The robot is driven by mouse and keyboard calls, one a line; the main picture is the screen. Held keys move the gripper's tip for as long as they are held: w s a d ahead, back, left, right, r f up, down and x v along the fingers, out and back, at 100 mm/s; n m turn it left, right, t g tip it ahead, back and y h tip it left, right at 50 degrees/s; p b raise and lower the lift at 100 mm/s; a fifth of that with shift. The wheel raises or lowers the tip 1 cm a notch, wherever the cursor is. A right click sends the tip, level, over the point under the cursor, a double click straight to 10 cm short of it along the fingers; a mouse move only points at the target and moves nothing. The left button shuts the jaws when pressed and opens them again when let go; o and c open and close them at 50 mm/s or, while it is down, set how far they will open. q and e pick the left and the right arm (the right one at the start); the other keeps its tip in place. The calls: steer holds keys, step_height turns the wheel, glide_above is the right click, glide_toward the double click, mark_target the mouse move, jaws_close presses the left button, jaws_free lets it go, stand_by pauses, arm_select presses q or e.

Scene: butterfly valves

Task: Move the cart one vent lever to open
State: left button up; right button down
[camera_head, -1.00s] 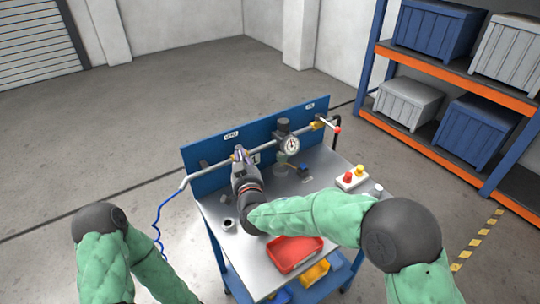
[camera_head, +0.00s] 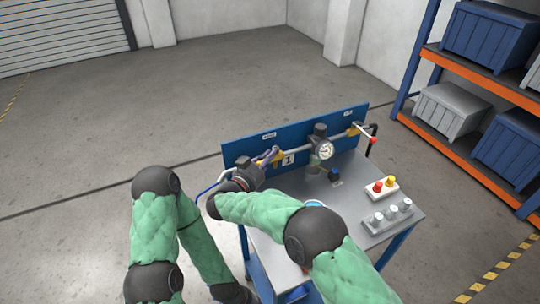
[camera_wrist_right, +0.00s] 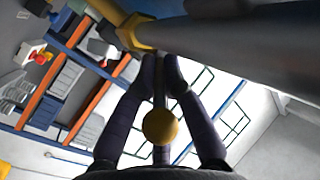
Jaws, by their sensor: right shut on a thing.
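The cart (camera_head: 345,195) carries a blue back panel (camera_head: 290,145) with a grey pipe along it. A tag with the number 1 (camera_head: 288,159) hangs at the pipe. The vent valve has a yellow fitting (camera_head: 277,154), also in the wrist view (camera_wrist_right: 137,32), beside the pipe (camera_wrist_right: 230,40). My right gripper (camera_head: 268,158) is at this valve. In the wrist view its two fingers (camera_wrist_right: 160,75) are shut around the thin vent lever, whose yellow ball end (camera_wrist_right: 160,127) faces the camera. The lever's exact angle is hard to tell. My left arm is low at left; its gripper is out of view.
A round gauge (camera_head: 325,150) and a second lever with a red end (camera_head: 372,139) are farther right on the pipe. A button box (camera_head: 382,188) and a rack of small cylinders (camera_head: 390,217) stand on the cart top. Shelves are at right. The floor left is clear.

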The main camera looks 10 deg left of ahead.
steer(key=shift+w+a+r+h, duration=0.1)
steer(key=shift+r+h, duration=0.1)
steer(key=shift+h, duration=0.1)
steer(key=c, duration=1.3)
jaws_free()
steer(key=shift+c, duration=0.2)
steer(key=shift+f, duration=0.1)
steer(key=shift+f+y, duration=0.1)
steer(key=shift+y, duration=0.3)
